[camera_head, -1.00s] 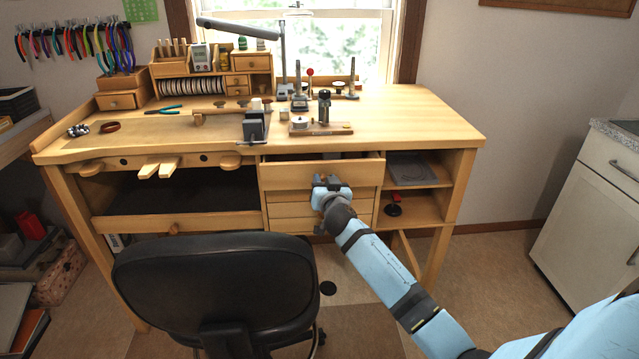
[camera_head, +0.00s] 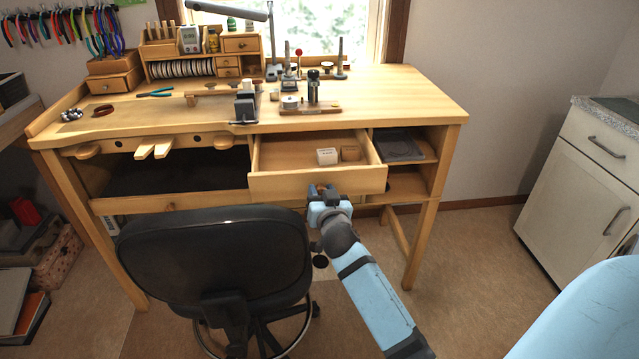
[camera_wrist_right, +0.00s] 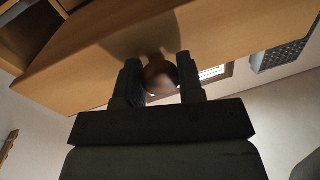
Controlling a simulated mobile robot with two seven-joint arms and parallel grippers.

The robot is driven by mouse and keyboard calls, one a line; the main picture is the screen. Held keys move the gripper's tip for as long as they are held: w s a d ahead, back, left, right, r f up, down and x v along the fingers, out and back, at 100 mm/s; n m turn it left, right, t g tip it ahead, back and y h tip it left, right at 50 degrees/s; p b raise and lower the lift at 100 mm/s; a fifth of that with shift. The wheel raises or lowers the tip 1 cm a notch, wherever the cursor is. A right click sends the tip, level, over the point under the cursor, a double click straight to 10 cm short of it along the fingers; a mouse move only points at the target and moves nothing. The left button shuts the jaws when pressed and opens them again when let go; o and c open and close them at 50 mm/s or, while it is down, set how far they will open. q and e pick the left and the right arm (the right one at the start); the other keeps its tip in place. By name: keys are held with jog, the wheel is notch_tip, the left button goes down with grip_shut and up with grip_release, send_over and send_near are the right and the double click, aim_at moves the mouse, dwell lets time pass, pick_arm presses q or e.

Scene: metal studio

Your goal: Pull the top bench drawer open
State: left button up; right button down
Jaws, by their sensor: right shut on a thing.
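The top bench drawer (camera_head: 278,184) stands well out of the wooden workbench (camera_head: 420,92). Its inside shows from above, with a small white box (camera_head: 327,156) and a small brown box (camera_head: 351,153) in it. My right gripper (camera_head: 322,190) is at the middle of the drawer front. In the right wrist view, my right gripper's two dark fingers (camera_wrist_right: 160,82) are on either side of the round wooden knob (camera_wrist_right: 158,76), shut on it. The drawer front (camera_wrist_right: 215,35) fills the upper part of that view. My left gripper is not in view.
A black chair (camera_head: 215,260) stands before the bench, close to the left of my right arm. Open shelves (camera_head: 405,160) are right of the drawer. A white cabinet (camera_head: 580,170) stands at the far right. Tools and stands are on the bench top.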

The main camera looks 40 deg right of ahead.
jog(key=shift+s+a, duration=0.2)
jog(key=shift+s, duration=0.1)
jog(key=c, duration=1)
grip_release()
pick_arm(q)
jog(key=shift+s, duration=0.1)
